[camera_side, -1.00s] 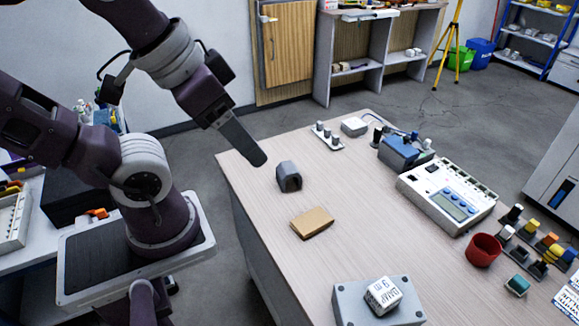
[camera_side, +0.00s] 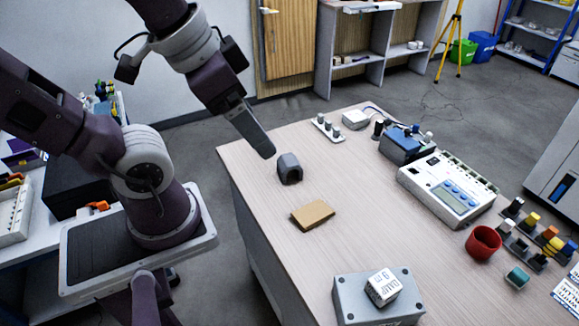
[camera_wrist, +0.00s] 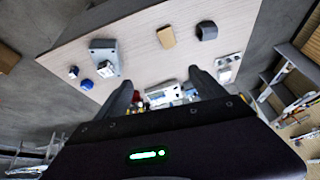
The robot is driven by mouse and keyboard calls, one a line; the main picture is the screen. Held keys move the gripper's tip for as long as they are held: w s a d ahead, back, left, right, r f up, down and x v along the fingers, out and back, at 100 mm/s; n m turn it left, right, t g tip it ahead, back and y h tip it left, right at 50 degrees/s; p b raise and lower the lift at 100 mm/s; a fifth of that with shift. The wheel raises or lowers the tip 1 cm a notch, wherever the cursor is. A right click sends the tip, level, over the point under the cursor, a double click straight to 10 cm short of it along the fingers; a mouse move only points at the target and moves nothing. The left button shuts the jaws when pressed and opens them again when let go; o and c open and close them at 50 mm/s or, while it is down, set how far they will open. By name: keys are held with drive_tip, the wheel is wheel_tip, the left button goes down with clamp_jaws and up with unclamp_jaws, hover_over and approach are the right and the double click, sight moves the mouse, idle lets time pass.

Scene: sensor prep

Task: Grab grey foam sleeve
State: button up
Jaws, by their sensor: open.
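The grey foam sleeve (camera_side: 290,169) is a dark grey arched block with an opening in its end. It rests on the wooden table near its left edge. It also shows in the wrist view (camera_wrist: 207,31), towards the top right, beyond my right-hand finger. My gripper (camera_side: 265,148) hangs in the air above and just left of the sleeve in the side view, apparently not touching it. In the wrist view my gripper (camera_wrist: 160,88) has its two fingers wide apart with nothing held between them.
A tan block (camera_side: 312,215) lies in front of the sleeve. A grey box (camera_side: 350,300) with a white printed cube (camera_side: 383,288) on it is at the front. A red cup (camera_side: 483,242), a white meter (camera_side: 448,190) and a blue device (camera_side: 402,145) stand to the right. Bare table surrounds the sleeve.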

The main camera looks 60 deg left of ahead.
drive_tip(key=w+a+f+m+g+y, duration=0.1)
drive_tip(key=w+a+f+m+g, duration=0.15)
drive_tip(key=w+a+m, duration=0.5)
drive_tip(key=m+g+h, duration=0.1)
drive_tip(key=m+g, duration=0.2)
drive_tip(key=m, duration=0.8)
hover_over(290, 159)
drive_tip(key=s+d, duration=0.1)
wheel_tip(290, 159, down, 22)
drive_tip(key=shift+s+d+r, duration=0.1)
drive_tip(key=shift+r, duration=0.05)
drive_tip(key=shift+m, duration=0.25)
drive_tip(key=f, duration=0.2)
drive_tip(key=a+f, duration=0.1)
drive_tip(key=f, duration=0.1)
drive_tip(key=w+f, duration=0.1)
drive_tip(key=f, duration=0.2)
drive_tip(key=shift+a, duration=0.15)
drive_tip(key=c, duration=1.4)
drive_tip(key=shift+r, duration=0.1)
